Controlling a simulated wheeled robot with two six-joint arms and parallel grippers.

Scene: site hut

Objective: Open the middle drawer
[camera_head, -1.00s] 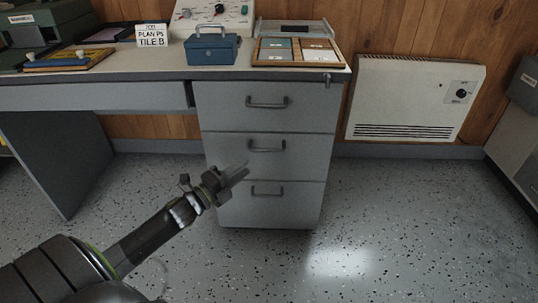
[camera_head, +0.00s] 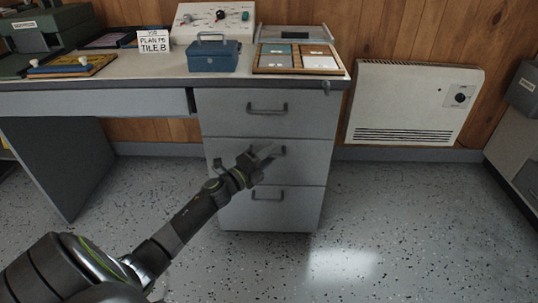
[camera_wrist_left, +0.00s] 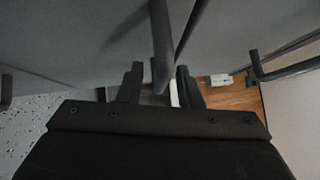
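The grey drawer unit under the desk has three drawers, all closed. The middle drawer (camera_head: 222,153) has a dark bar handle (camera_head: 282,150), partly hidden behind my gripper. My left gripper (camera_head: 265,158) is at this handle, in front of the drawer. In the left wrist view, the two fingers (camera_wrist_left: 158,88) are apart, with the middle handle's bar (camera_wrist_left: 162,40) between them. Gaps seem to show beside the bar, so the gripper is open around it. My right gripper is in neither view.
The top drawer's handle (camera_head: 267,108) and the bottom drawer's handle (camera_head: 267,195) lie above and below. A blue box (camera_head: 212,60) and a tile tray (camera_head: 297,68) stand on the desk. A wall heater (camera_head: 412,103) is at the right. The floor in front is clear.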

